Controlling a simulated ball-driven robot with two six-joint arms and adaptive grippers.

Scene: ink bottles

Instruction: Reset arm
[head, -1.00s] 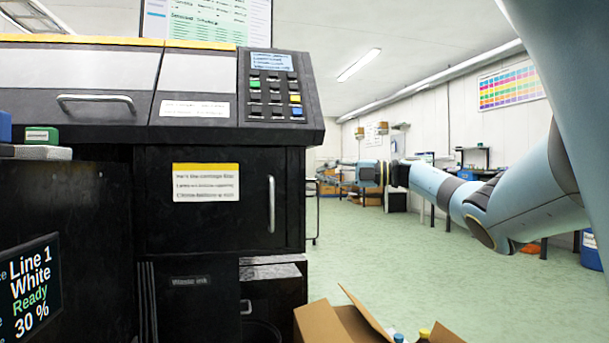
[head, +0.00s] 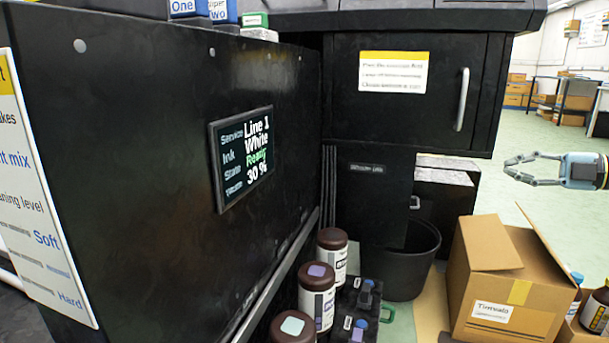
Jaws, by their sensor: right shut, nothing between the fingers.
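My right gripper (head: 509,171) shows at the right edge of the head view, held in the air with its fingers pointing left. It is shut and empty, and apart from the black machine and the open cardboard box. Only the gripper and a short piece of my right wrist show; the rest of that arm is outside the picture. My left arm and gripper are not in view.
A black machine with a screen (head: 243,155) fills the left and middle. Brown bottles (head: 317,290) and dark blue-capped containers (head: 356,306) stand at its foot, near a black bin (head: 405,260). The open cardboard box (head: 505,280) is below my gripper. Green floor lies behind.

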